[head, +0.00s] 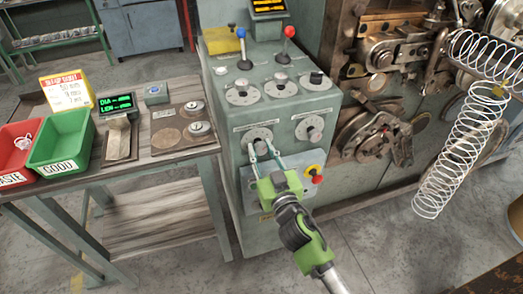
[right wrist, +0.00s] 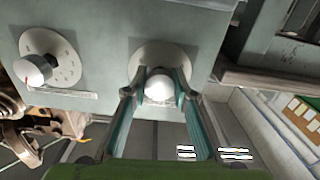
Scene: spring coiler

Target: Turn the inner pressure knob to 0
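Two pale round knobs with dial plates sit side by side on the sloped front of the grey-green console. The left one (head: 260,134) is at my right gripper; the other one (head: 314,134) is to its right. My green right gripper (head: 260,148) reaches up to the left knob from below. In the right wrist view, that knob's white cap (right wrist: 159,88) lies between the two fingers, with a slight gap or light contact that is hard to tell. The other knob (right wrist: 35,70) shows at the left there, with a red mark. The dial lettering is too small to read. My left gripper is out of view.
Above are three more dials (head: 282,88) and blue and red ball levers (head: 289,33). A red and yellow emergency button (head: 313,175) is close to the right of my gripper. A coiled wire spring (head: 465,130) hangs at right. A green bin (head: 62,147) stands on the left bench.

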